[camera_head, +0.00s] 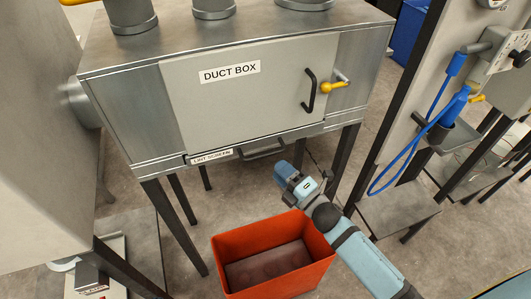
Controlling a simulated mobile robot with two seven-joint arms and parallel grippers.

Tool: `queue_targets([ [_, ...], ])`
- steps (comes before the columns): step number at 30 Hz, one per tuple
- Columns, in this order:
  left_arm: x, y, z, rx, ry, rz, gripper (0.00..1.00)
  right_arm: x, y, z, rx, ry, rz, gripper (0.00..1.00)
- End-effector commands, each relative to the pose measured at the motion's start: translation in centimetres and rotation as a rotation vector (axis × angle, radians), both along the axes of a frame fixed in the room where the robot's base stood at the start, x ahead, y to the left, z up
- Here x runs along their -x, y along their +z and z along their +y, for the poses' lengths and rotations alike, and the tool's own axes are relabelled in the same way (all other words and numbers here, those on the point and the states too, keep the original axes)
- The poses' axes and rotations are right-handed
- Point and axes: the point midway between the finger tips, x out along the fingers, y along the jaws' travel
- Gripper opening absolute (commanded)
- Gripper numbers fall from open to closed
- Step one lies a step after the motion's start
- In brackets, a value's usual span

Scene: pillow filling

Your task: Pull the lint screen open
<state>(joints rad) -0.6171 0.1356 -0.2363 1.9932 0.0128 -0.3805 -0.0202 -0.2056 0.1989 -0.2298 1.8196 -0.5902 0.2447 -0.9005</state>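The lint screen (225,155) is a thin slide along the bottom front edge of the grey duct box (132,112), with a white label at its left end. Its dark bar handle (263,153) sticks out at the middle of that edge. The slide looks flush with the box. My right gripper (283,171) is below and slightly right of the handle, apart from it as far as I can see. Its fingers are too small and turned away to tell open from shut. My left gripper is not in view.
An orange bin (272,262) stands on the floor below the box, close to my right arm. Dark legs (177,225) hold up the box. The box door has a black handle (310,91) and a yellow latch (333,86). A blue hose (411,155) hangs at right.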

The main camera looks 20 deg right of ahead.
Motion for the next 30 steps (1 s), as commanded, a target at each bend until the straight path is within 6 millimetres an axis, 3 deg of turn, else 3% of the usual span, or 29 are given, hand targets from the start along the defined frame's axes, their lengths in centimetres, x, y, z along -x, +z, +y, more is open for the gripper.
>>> queue_targets([
  [3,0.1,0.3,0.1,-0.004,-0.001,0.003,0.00,-2.4,0.7,1.1,-0.001,0.001,-0.003,0.37],
  [9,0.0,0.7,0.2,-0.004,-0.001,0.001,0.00,-5.0,1.1,2.3,-0.001,0.000,0.000,0.37],
  [23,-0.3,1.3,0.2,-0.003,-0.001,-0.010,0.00,-6.0,1.2,2.8,-0.001,0.000,0.002,0.37],
  [27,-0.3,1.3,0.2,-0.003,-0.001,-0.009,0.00,-6.0,1.2,2.8,-0.001,0.000,0.002,0.05],
  [28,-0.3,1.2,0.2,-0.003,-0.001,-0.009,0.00,-6.0,1.2,2.8,-0.001,0.000,0.002,0.00],
  [30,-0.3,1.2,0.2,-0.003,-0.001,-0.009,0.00,-6.0,1.2,2.8,-0.001,0.000,0.002,0.00],
])
